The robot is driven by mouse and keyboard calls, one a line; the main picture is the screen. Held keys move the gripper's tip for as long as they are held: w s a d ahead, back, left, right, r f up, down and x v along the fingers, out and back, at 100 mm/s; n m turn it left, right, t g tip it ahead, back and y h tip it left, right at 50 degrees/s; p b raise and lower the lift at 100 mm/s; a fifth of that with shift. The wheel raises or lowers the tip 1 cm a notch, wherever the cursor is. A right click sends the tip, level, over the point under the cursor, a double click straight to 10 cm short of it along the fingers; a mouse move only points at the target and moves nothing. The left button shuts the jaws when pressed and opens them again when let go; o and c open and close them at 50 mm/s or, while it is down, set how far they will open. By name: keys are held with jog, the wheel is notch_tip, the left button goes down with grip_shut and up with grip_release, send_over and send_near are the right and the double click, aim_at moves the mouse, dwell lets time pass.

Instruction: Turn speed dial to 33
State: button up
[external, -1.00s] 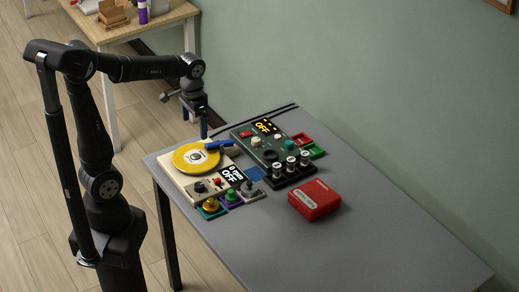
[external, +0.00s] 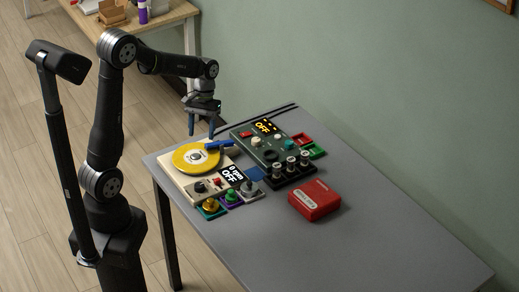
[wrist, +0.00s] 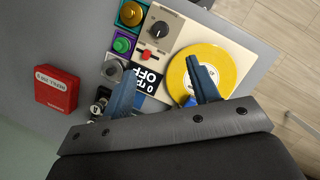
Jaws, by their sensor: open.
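The turntable has a cream base (external: 173,178), a yellow disc (external: 195,156) and a blue arm (external: 218,144). Its black dial (external: 200,187) with a pale pointer sits at the front corner, and also shows in the wrist view (wrist: 160,29). A red switch (external: 217,181) and a black display (external: 232,175) reading "0 rpm OFF" are beside it. My gripper (external: 201,131) is open and empty, above the far side of the disc and apart from the dial. In the wrist view its blue fingers (wrist: 161,66) partly cover the display and disc.
Coloured buttons (external: 210,205) line the turntable's front edge. A dark green control box (external: 262,146) with an "OFF" display and several knobs stands to the right. A red box (external: 314,200) lies farther right. The grey tabletop (external: 350,255) is clear toward the front right.

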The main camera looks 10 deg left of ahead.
jog(key=w+f+n, duration=0.1)
send_near(199, 185)
jog(key=shift+g, duration=0.3)
jog(key=x, duration=0.8)
jog(key=shift+w+f, duration=0.2)
jog(key=shift+f, duration=0.1)
jog(key=shift+c, duration=0.4)
jog(key=c, duration=0.9)
